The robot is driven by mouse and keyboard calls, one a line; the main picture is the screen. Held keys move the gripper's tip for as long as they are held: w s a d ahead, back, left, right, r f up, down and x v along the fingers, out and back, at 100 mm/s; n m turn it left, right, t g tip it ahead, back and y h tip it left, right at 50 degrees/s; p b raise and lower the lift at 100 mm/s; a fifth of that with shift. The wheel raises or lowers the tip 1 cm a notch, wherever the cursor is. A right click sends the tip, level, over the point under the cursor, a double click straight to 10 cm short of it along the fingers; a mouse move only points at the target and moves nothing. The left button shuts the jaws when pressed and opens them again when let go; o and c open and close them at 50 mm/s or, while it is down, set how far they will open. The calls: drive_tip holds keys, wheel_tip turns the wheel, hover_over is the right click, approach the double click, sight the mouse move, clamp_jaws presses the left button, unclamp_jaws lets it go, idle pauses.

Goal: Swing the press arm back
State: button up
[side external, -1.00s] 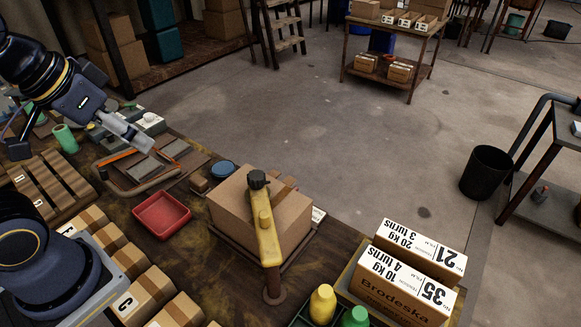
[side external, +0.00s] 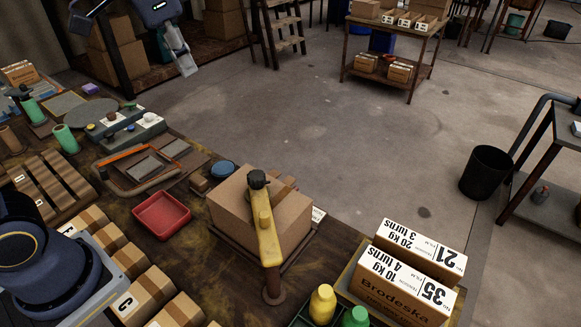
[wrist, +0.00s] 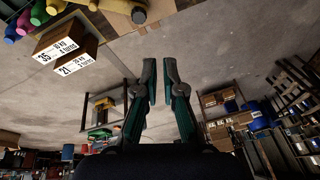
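The yellow press arm (side external: 265,235) runs from a rusty post (side external: 273,292) across a closed cardboard box (side external: 290,225). A dark knob (side external: 257,180) tops its far end. The box sits on a board on the bench. A dark knob and yellow piece at that view's top edge look like part of the press.
A red tray (side external: 162,215) and a blue round lid (side external: 223,169) lie left of the box. Labelled boxes (side external: 405,285) and yellow (side external: 322,303) and green (side external: 355,318) bottles stand to the right and front.

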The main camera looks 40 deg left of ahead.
drive_tip(key=w+d+f, duration=0.1)
drive_tip(key=w, duration=0.2)
drive_tip(key=w+d+f+m+g, duration=0.1)
drive_tip(key=w+d, duration=0.1)
drive_tip(key=w, duration=0.1)
drive_tip(key=w+d+f+m+g, duration=0.1)
drive_tip(key=w+d+f, duration=0.1)
drive_tip(key=w, duration=0.1)
drive_tip(key=shift+d, duration=0.1)
clamp_jaws()
drive_tip(key=w+d+f+m+g, duration=0.1)
drive_tip(key=d+f, duration=0.3)
drive_tip(key=f, duration=0.5)
drive_tip(key=w+d+f+m+g+y, duration=0.1)
drive_tip(key=w+d+f, duration=0.3)
drive_tip(key=f, duration=0.5)
drive_tip(key=shift+d+g, duration=0.7)
drive_tip(key=shift+g, duration=0.2)
drive_tip(key=shift+s, duration=0.1)
drive_tip(key=x, duration=1)
drive_tip(key=shift+a, duration=0.15)
drive_tip(key=shift+s+a+r, duration=0.1)
drive_tip(key=shift+s+a, duration=0.75)
drive_tip(key=shift+s, duration=0.05)
drive_tip(key=shift+s+a, duration=0.45)
drive_tip(key=shift+s, duration=0.1)
